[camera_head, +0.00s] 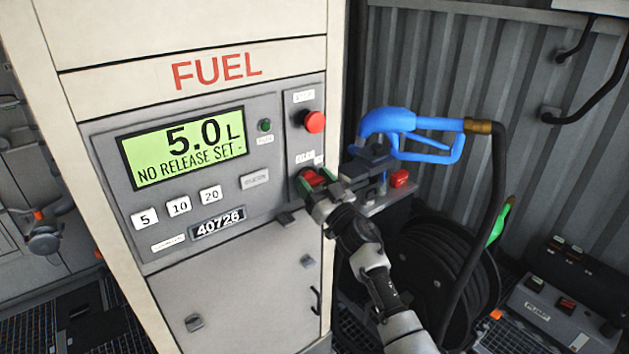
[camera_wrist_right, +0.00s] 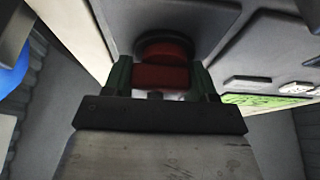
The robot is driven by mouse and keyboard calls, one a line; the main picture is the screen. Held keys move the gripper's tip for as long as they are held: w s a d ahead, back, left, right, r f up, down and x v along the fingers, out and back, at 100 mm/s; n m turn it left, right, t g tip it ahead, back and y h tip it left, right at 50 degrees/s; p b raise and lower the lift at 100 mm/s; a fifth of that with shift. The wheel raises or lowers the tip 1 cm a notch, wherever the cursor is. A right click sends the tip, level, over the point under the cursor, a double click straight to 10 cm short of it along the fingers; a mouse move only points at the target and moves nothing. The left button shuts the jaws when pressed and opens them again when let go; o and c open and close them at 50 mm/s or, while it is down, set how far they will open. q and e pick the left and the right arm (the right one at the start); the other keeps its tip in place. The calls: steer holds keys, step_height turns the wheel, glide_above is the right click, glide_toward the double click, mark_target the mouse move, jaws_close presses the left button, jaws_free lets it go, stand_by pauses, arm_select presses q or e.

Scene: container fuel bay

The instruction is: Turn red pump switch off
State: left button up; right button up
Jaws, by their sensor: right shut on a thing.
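The red pump switch (camera_head: 314,177) is a red knob low on the right side of the fuel pump's grey panel, below a red round button (camera_head: 314,121). My right gripper (camera_head: 319,186) reaches it from the lower right and is shut on it, partly covering it. In the right wrist view the red knob (camera_wrist_right: 163,52) sits between the two fingers of the gripper (camera_wrist_right: 160,78), with a dark collar behind it. How the switch is turned cannot be read. The display (camera_head: 185,146) reads "5.0 L" and "NO RELEASE SET". My left gripper is not in view.
A blue fuel nozzle (camera_head: 393,123) hangs right of the pump on a holder, close to my right gripper. A black hose reel (camera_head: 445,262) stands below it. A control box labelled PUMP (camera_head: 565,307) is at lower right. A small red part (camera_head: 399,178) is beside the nozzle holder.

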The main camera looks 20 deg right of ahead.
steer(key=shift+n, duration=0.3)
steer(key=n+g+y, duration=0.1)
steer(key=n, duration=0.2)
steer(key=n+g+y, duration=0.1)
steer(key=n+y, duration=0.1)
steer(key=n, duration=0.1)
steer(key=shift+n, duration=0.3)
steer(key=n+g+y, duration=0.1)
steer(key=n, duration=0.2)
steer(key=n+g, duration=0.1)
steer(key=n, duration=0.2)
steer(key=shift+a+r+y+p, duration=0.1)
steer(key=shift+r+y+p, duration=0.05)
steer(key=shift+y+p, duration=0.25)
steer(key=n+g, duration=0.1)
steer(key=n, duration=0.1)
steer(key=n+g+p, duration=0.1)
steer(key=n, duration=0.2)
steer(key=shift+a+g+p, duration=0.1)
steer(key=shift+g+p, duration=0.2)
steer(key=shift+n+g+h+p, duration=0.3)
steer(key=shift+n+g+p, duration=0.45)
steer(key=shift+n, duration=1.25)
steer(key=o, duration=0.7)
steer(key=shift+o, duration=1.1)
